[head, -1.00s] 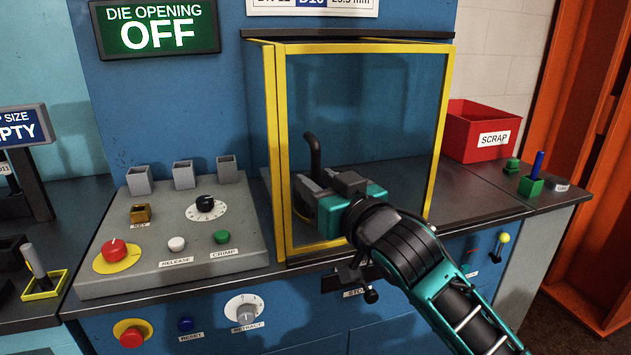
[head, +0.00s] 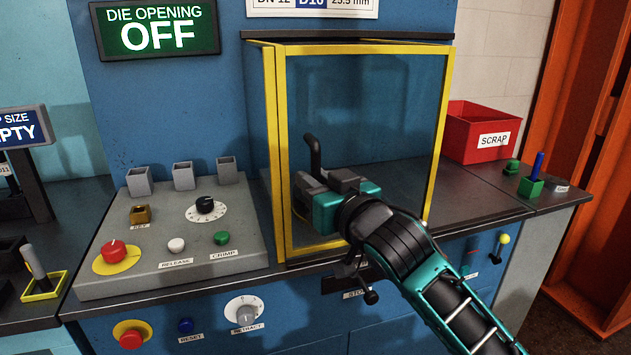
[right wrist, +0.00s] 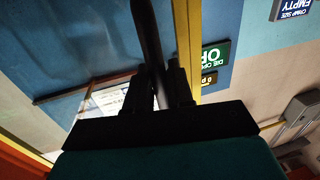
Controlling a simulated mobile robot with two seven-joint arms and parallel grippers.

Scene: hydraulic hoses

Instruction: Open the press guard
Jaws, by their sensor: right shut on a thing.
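The press guard (head: 375,115) is a clear panel in a yellow frame on the front of the blue press. It looks closed or nearly so in the head view. Its dark handle (head: 314,152) stands upright near the left side of the panel. My right gripper (head: 308,185) is at the handle's lower part and is shut on it. In the right wrist view the handle (right wrist: 150,35) runs between the fingers (right wrist: 163,90), with the yellow frame (right wrist: 187,50) beside it. The gripper hides the handle's lower end. My left gripper is not in view.
A grey control panel (head: 180,245) with a red button, knobs and sockets sits left of the guard. A red scrap bin (head: 480,130) stands at the right on the dark worktop (head: 470,192). Below are more buttons and a yellow-tipped lever (head: 502,240).

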